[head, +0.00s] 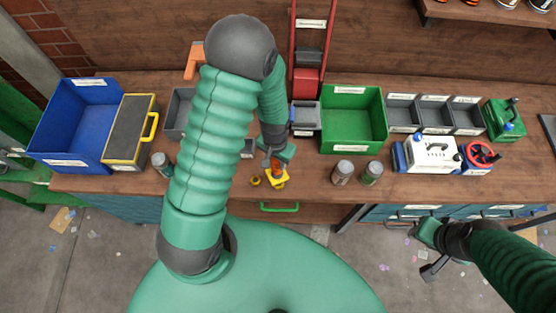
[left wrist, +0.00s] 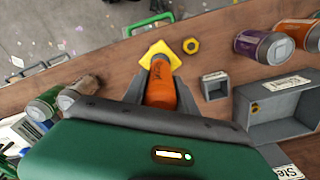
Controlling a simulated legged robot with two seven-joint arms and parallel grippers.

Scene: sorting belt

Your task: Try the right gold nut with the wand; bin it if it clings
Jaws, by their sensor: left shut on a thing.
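My left gripper (head: 276,163) is shut on the orange wand (left wrist: 160,84), low over the front of the bench. The wand's lower end meets a yellow square piece (head: 277,181), also seen in the left wrist view (left wrist: 160,53); I cannot tell whether they are joined or just touching. One gold nut (head: 255,181) lies on the wood just left of it, apart from the wand; in the left wrist view this nut (left wrist: 191,45) is at the right. No second nut shows clearly. My right gripper (head: 429,250) hangs off the bench front, its opening unclear.
A blue bin (head: 48,120) and yellow-edged box (head: 112,160) stand left; a green bin (head: 350,90) stands behind right. Jars (head: 343,173) (head: 373,173) (head: 161,164) stand near the front.

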